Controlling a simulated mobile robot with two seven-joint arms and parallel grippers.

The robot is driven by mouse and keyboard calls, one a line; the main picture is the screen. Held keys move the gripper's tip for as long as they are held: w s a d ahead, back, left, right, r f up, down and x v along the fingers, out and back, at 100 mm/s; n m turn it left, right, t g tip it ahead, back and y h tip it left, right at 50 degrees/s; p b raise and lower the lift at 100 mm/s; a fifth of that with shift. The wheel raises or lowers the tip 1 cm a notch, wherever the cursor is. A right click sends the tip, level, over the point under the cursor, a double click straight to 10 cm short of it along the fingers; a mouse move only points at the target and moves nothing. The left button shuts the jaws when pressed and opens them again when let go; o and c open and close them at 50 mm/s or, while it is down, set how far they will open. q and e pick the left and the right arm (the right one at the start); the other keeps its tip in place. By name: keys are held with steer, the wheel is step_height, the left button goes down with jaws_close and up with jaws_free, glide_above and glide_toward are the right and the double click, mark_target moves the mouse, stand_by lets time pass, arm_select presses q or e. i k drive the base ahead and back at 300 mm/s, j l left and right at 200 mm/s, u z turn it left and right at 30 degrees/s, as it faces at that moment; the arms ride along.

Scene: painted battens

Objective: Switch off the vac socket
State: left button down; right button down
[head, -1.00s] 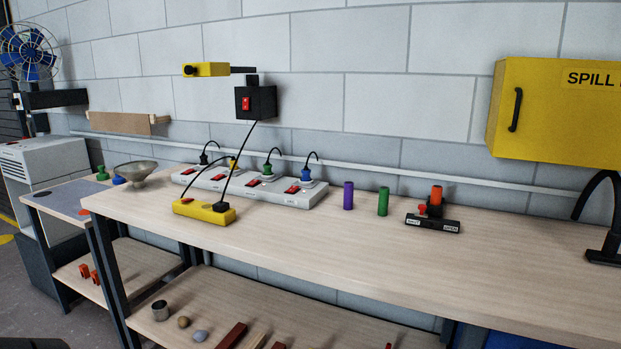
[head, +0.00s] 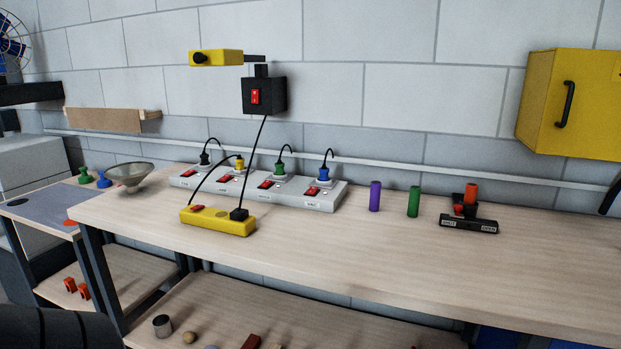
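A grey power strip (head: 331,201) lies along the back of the wooden bench. It has a row of sockets, each with a red rocker switch and a label below. The rightmost socket holds a blue plug (head: 323,174), and its small label (head: 312,205) seems to read VAC. Its red switch (head: 311,191) sits just left of and in front of the plug; I cannot tell which way it is tipped. A green plug (head: 280,169), a yellow plug (head: 239,163) and a black plug (head: 205,159) sit in the sockets to the left. Neither gripper is in view.
A yellow power block (head: 225,227) with a black plug and cord lies in front of the strip. A black switch box (head: 265,96) hangs on the wall above. Purple (head: 375,197) and green (head: 413,202) cylinders stand to the right. The bench front (head: 330,265) is clear.

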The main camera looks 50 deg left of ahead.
mark_target(312, 191)
steer(key=k+j, duration=0.1)
steer(key=j, duration=0.7)
steer(key=k+j, duration=0.15)
steer(key=j, duration=0.7)
steer(key=k+z, duration=0.05)
